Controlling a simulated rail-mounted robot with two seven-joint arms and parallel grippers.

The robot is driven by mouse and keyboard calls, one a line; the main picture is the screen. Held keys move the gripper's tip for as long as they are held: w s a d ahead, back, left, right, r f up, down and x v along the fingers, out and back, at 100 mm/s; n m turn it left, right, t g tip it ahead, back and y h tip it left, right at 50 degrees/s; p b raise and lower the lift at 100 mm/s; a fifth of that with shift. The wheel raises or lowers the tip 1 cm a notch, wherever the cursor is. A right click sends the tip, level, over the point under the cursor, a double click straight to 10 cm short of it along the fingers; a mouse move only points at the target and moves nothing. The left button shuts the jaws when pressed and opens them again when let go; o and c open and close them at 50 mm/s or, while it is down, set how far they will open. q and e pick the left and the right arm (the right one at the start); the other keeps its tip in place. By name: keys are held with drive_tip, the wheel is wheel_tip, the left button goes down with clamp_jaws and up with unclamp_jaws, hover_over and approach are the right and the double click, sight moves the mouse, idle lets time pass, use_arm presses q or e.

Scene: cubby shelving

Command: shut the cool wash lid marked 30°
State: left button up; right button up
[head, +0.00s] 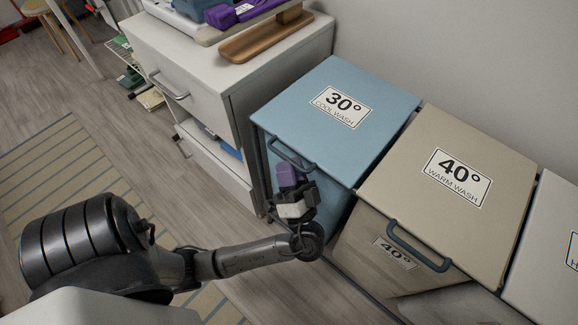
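The blue lid marked 30° cool wash (325,150) lies nearly level over the blue bin (325,201), right of the drawer cabinet. I cannot tell whether a small gap is left under its front edge. Its grey bar handle (290,155) is at the front edge. My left gripper (289,177) is in front of the bin, just below the handle, pointing up towards it. A purple piece shows at its tip; I cannot tell if it is part of the fingers or something held. Finger opening and any contact with the lid are unclear. My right gripper is not in view.
The beige 40° warm wash lid (447,165) adjoins on the right, then a white lid (548,245). The white cabinet (205,75) stands close on the left, its top holding a wooden piece (262,38) and purple items. The striped rug (70,185) lies on open floor.

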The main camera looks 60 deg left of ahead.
use_arm(q)
drive_tip(key=shift+d+f, duration=0.1)
drive_tip(key=p+v, duration=0.2)
drive_tip(key=v, duration=1.1)
drive_tip(key=shift+d+p, duration=0.35)
drive_tip(key=shift+s+a+f, duration=0.1)
